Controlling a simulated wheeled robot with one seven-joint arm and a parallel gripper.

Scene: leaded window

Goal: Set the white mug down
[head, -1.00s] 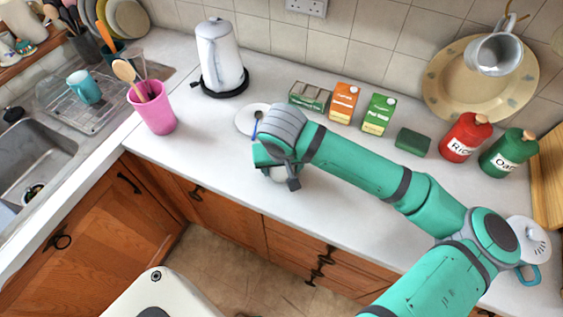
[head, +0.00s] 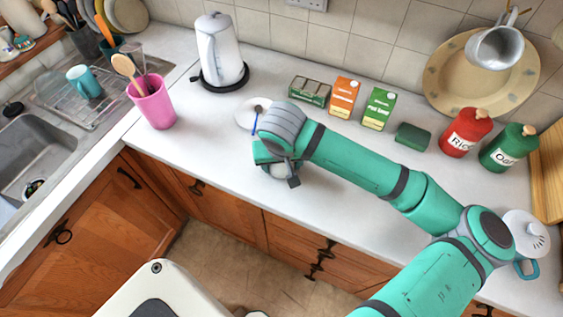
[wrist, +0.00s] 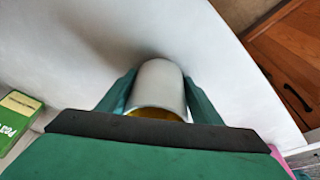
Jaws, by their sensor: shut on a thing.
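The white mug (wrist: 158,84) sits between the two green fingers of my gripper (wrist: 158,92) in the wrist view, and the fingers are shut on its sides. A yellowish inside shows at its near rim. In the head view my gripper (head: 284,174) points down over the pale worktop (head: 215,155), toward its front edge. Only a small pale part of the mug shows there, under the gripper. Whether the mug's base touches the worktop is hidden.
A white saucer-like disc (head: 246,117) lies just behind my gripper. Tea boxes (head: 343,97), a green block (head: 412,137), and red (head: 465,133) and green (head: 508,148) canisters stand farther right. A kettle (head: 220,55) and pink cup (head: 154,106) are left. Worktop left of my gripper is clear.

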